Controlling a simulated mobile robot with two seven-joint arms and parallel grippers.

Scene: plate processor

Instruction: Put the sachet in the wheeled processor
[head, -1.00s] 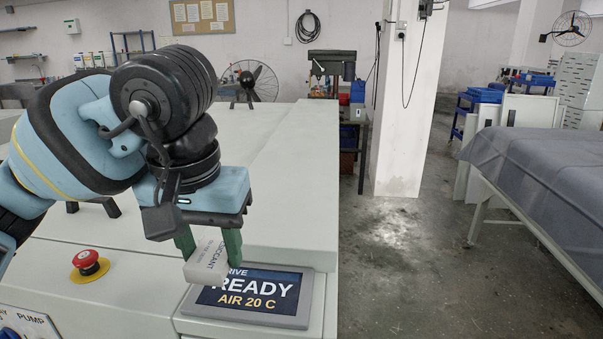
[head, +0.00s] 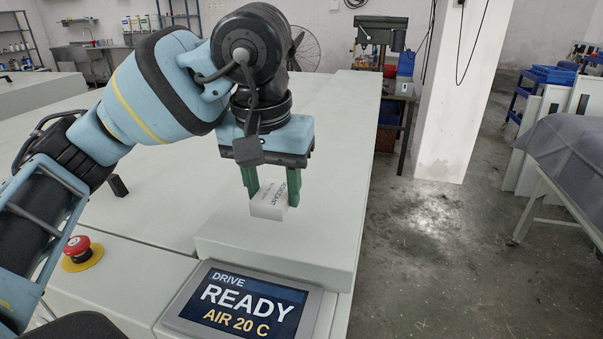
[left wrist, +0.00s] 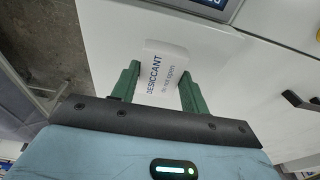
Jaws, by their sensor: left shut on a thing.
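The white sachet (head: 268,203), printed DESICCANT, is held between the green fingers of my left gripper (head: 270,195). In the left wrist view the sachet (left wrist: 163,78) sits between both fingers of the left gripper (left wrist: 160,88), with its lettering readable. The gripper points down and holds the sachet over the pale top of the processor (head: 330,130). I cannot tell the exact height above that surface. The processor's display (head: 240,305) reads DRIVE READY, AIR 20 C. My right gripper is not in view.
A red stop button (head: 77,245) on a yellow base is at the left front of the machine. A white pillar (head: 455,95) and a table with a grey cover (head: 575,150) stand to the right. The grey floor (head: 430,250) between is free.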

